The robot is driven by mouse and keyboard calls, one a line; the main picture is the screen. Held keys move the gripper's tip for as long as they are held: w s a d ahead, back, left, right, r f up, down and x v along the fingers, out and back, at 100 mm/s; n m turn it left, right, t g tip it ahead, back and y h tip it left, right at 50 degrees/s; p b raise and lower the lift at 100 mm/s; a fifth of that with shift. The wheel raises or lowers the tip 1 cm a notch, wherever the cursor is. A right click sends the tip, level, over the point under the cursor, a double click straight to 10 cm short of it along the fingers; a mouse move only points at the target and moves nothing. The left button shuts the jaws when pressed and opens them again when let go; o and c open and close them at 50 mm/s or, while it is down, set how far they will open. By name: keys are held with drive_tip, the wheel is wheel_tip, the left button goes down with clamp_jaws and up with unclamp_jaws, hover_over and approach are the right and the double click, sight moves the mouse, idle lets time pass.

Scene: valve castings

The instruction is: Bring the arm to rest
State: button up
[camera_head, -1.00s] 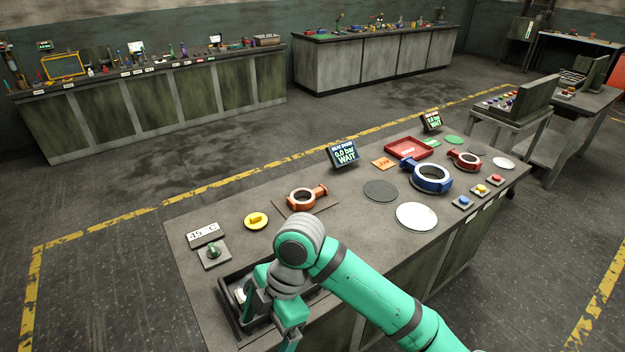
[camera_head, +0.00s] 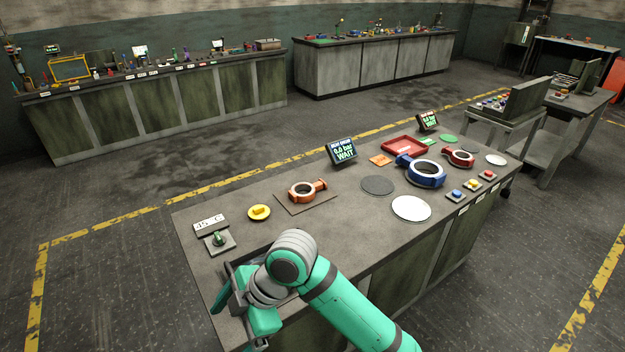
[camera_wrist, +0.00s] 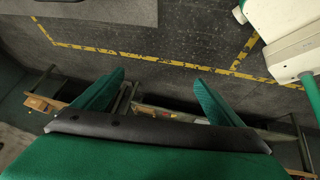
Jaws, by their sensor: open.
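My green arm reaches over the near-left corner of the front workbench (camera_head: 300,235) in the head view. My gripper (camera_head: 235,312) is at that bench's near-left end, partly hidden behind my grey wrist joint. In the wrist view my gripper (camera_wrist: 159,78) shows two green fingers spread wide apart, with nothing between them. Beyond the fingertips are the dark floor (camera_wrist: 150,45) and yellow floor lines.
The bench bears an orange casting (camera_head: 307,190), a blue casting (camera_head: 428,178), a red casting (camera_head: 459,158), a yellow part (camera_head: 259,212), a green knob (camera_head: 219,239) and a display reading WAIT (camera_head: 342,152). Bare bench top lies right of my wrist.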

drive_tip(key=w+a+r+m+t+y, duration=0.3)
drive_tip(key=a+r+m+t+y, duration=0.1)
drive_tip(key=a, duration=0.2)
drive_tip(key=w+a+r+m+t+y, duration=0.3)
drive_tip(key=a+m+y, duration=0.2)
drive_tip(key=a, duration=0.2)
drive_tip(key=d+f+m+t+h, duration=0.6)
drive_tip(key=d+f+m+t, duration=0.3)
drive_tip(key=m, duration=0.4)
drive_tip(key=s+d+f+m+t+h, duration=0.1)
drive_tip(key=s+d+f+m+h, duration=0.4)
drive_tip(key=s+d+f, duration=0.4)
drive_tip(key=s+d+n+h, duration=0.1)
drive_tip(key=s+d+h, duration=0.1)
drive_tip(key=s+d, duration=0.4)
drive_tip(key=s+d+f+n+h, duration=0.1)
drive_tip(key=s+d, duration=0.5)
drive_tip(key=s, duration=0.8)
drive_tip(key=shift+s+f+n+h, duration=0.15)
drive_tip(key=shift+s+n+h, duration=0.25)
drive_tip(key=shift+n+h, duration=0.3)
